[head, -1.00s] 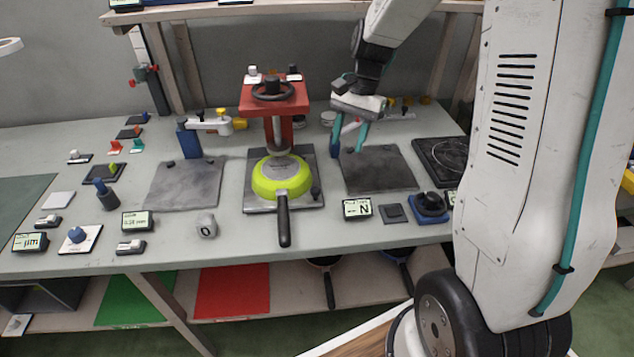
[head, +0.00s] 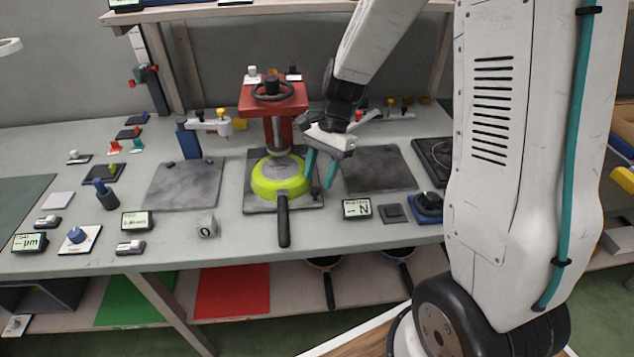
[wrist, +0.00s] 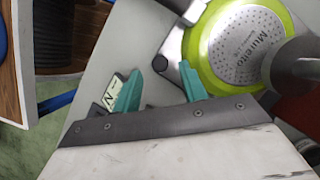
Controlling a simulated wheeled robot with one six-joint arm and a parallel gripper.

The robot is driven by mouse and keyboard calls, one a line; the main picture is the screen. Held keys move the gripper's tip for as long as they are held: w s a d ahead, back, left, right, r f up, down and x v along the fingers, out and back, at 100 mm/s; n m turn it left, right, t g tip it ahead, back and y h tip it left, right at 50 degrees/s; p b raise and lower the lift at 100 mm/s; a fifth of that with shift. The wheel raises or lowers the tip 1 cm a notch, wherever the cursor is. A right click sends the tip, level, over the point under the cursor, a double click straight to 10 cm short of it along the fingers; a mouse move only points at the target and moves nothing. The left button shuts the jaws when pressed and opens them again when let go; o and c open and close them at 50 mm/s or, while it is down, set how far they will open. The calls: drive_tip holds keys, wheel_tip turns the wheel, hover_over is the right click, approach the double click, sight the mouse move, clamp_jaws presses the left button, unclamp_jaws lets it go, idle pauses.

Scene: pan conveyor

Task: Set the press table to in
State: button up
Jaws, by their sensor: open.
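The red press (head: 273,98) stands at the middle of the bench. Its press table (head: 260,207) is a dark grey plate beneath it, bearing a lime-green pan (head: 264,190) with its dark handle towards the front. A small dark knob (head: 316,192) stands at the table's front right corner; it also shows in the wrist view (wrist: 160,63). My gripper (head: 319,180) is open and empty, its teal fingers pointing down by this corner. In the wrist view the knob appears just beyond the gap between the fingertips (wrist: 158,88); contact cannot be told.
A grey plate (head: 375,170) lies right of the press and another (head: 184,186) lies left. A display marked N (head: 357,208) and a small dark square pad (head: 391,213) are at the front right. A grey block marked 0 (head: 206,226) stands front left.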

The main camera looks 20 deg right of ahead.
sight(315, 189)
drive_tip(key=shift+x, duration=1.5)
clamp_jaws()
drive_tip(key=shift+w+d, duration=0.3)
drive_tip(key=shift+w, duration=0.65)
drive_tip(key=shift+w+d, duration=0.25)
drive_tip(key=shift+w, duration=0.65)
unclamp_jaws()
drive_tip(key=shift+r, duration=0.1)
